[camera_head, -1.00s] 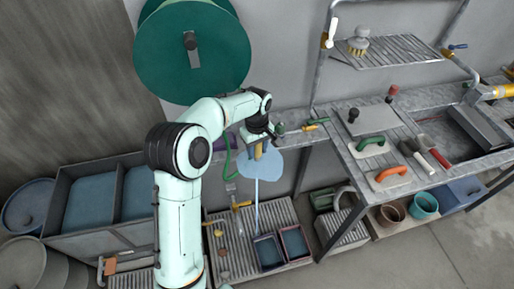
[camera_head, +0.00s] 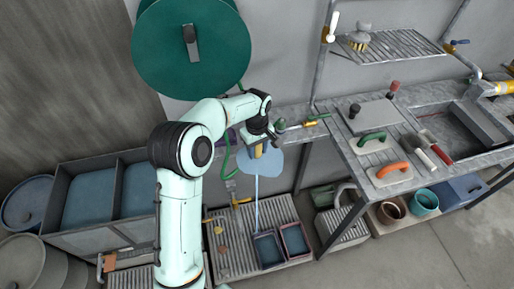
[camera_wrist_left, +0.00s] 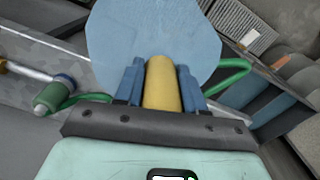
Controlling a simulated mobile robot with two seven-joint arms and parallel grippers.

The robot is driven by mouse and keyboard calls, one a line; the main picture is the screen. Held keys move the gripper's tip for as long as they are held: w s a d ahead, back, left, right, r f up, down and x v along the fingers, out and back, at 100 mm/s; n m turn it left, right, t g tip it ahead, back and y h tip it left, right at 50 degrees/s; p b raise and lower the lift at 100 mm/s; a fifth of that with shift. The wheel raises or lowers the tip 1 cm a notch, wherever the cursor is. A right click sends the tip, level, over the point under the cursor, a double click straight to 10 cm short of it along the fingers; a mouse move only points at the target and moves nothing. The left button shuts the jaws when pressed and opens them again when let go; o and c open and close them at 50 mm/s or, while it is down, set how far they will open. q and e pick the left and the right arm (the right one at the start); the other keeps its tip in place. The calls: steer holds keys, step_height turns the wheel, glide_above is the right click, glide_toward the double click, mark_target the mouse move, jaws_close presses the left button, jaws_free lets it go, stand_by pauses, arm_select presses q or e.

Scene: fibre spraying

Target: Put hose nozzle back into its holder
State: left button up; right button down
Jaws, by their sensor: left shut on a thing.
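My left gripper (camera_head: 260,150) is shut on a yellow cylinder (camera_wrist_left: 162,85), held between its blue fingers. A flat light-blue disc (camera_wrist_left: 150,35) shows just beyond the cylinder; I cannot tell whether they are joined. In the head view the disc (camera_head: 266,162) has a thin pale rod or stream below it. A nozzle-like fitting (camera_head: 312,122), green and brass, lies at the left end of the bench. Its green bulb (camera_wrist_left: 50,97) shows at left in the wrist view, with the green hose (camera_wrist_left: 232,72) passing behind the gripper. The holder cannot be made out. My right gripper is not in view.
A green hose reel (camera_head: 155,55) hangs on the wall. The bench (camera_head: 345,150) at right carries green and orange-handled trowels. A slatted platform (camera_head: 235,260) with two small trays lies below. A blue-filled trough (camera_head: 90,200) stands at left.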

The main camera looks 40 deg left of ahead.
arm_select(q)
steer(key=shift+f, duration=0.65)
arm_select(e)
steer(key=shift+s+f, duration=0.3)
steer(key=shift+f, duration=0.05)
arm_select(q)
steer(key=o, duration=1.2)
step_height(320, 180, up, 14)
steer(key=shift+f+p, duration=0.25)
steer(key=shift+p, duration=0.35)
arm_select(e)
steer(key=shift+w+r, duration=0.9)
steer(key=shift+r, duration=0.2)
arm_select(q)
steer(key=shift+f, duration=0.1)
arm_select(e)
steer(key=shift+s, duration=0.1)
